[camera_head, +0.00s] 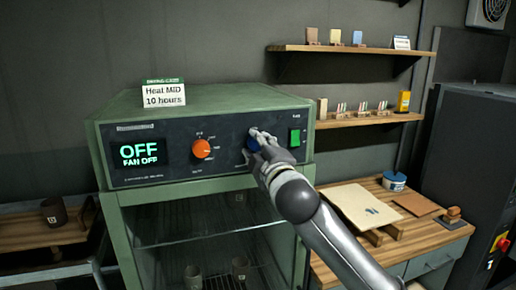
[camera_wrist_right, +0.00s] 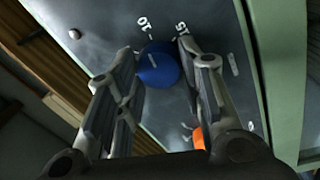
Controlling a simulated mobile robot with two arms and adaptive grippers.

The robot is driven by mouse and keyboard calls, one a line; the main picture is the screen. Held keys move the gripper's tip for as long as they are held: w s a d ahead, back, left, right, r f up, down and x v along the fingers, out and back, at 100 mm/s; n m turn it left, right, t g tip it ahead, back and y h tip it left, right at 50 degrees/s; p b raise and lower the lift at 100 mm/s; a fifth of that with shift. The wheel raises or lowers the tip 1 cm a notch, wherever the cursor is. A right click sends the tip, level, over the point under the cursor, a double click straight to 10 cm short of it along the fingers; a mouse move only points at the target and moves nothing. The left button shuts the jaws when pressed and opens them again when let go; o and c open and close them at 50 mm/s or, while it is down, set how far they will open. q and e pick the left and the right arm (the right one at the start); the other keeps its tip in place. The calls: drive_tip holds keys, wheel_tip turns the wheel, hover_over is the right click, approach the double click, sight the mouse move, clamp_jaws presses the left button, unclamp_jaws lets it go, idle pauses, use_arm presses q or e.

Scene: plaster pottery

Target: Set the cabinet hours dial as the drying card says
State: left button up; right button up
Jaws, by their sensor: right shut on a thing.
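The drying card (camera_head: 164,94) stands on top of the green cabinet (camera_head: 225,98) and reads "Heat MID 10 hours". The blue dial (camera_head: 251,145) is on the cabinet's dark front panel, right of the orange knob (camera_head: 202,148). My right gripper (camera_head: 260,139) is shut on the blue dial and partly covers it in the head view. In the right wrist view the dial (camera_wrist_right: 158,67) sits between both fingers, with "10" and "15" printed beside it. Its short white mark lies on the side toward "10"; its exact setting is unclear. My left gripper is out of view.
The display (camera_head: 139,153) reads "OFF" and "FAN OFF". A green switch (camera_head: 295,138) is just right of my gripper. Cups stand behind the cabinet's glass front. A wooden bench (camera_head: 435,240) and two wall shelves (camera_head: 350,49) are at the right.

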drive_tip(key=shift+f, duration=0.1)
drive_tip(key=o, duration=1)
drive_tip(key=shift+o, duration=0.2)
drive_tip(key=shift+s+d, duration=0.1)
drive_tip(key=r+v, duration=0.1)
drive_tip(key=v, duration=1)
drive_tip(key=shift+s+f, duration=0.35)
drive_tip(key=shift+f, duration=0.1)
drive_tip(key=shift+w+d, duration=0.1)
drive_tip(key=shift+d, duration=0.05)
